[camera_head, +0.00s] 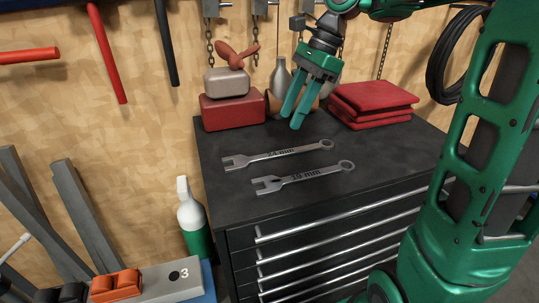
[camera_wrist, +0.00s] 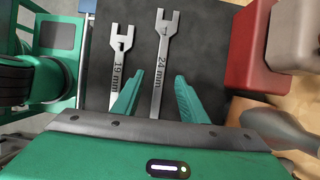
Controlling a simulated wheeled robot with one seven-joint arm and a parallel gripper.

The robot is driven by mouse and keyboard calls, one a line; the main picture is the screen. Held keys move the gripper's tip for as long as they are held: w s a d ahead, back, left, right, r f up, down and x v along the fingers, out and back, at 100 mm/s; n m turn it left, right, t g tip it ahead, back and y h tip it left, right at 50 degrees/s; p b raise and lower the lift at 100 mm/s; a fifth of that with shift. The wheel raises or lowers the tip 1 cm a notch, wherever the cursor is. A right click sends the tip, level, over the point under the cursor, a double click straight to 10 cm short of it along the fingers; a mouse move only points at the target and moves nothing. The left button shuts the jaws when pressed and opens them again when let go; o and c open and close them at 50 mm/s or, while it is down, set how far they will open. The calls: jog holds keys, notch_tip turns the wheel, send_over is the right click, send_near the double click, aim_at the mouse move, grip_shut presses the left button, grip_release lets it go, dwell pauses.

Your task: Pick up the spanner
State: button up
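Two grey metal spanners lie flat and side by side on the dark top of the tool cabinet (camera_head: 220,140). The 24 mm spanner (camera_head: 285,153) is nearer the wall, and the 19 mm spanner (camera_head: 310,177) is nearer the drawers. My gripper (camera_head: 296,119) is above the cabinet top, pointing down, with its green fingers apart and nothing between them. In the wrist view the 24 mm spanner (camera_wrist: 162,60) runs up from between the gripper fingers (camera_wrist: 154,88), while the 19 mm spanner (camera_wrist: 117,65) is left of them. The lower ends of both spanners are hidden there.
A red box (camera_head: 232,111) with a pale box on it stands at the back left of the cabinet. Folded red cloths (camera_head: 372,103) lie at the back right. Bottles stand behind my gripper. Chains and tools hang on the wooden wall.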

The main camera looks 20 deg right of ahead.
send_near(272, 154)
jog(key=shift+s+a+f, duration=0.15)
jog(key=shift+f, duration=0.3)
jog(key=shift+s+a+f, duration=0.1)
jog(key=shift+f, duration=0.3)
jog(key=shift+w+x, duration=0.1)
jog(key=shift+x, duration=1.25)
jog(key=shift+w+x, duration=0.15)
jog(key=shift+x, duration=1.15)
jog(key=shift+a, duration=0.1)
grip_shut()
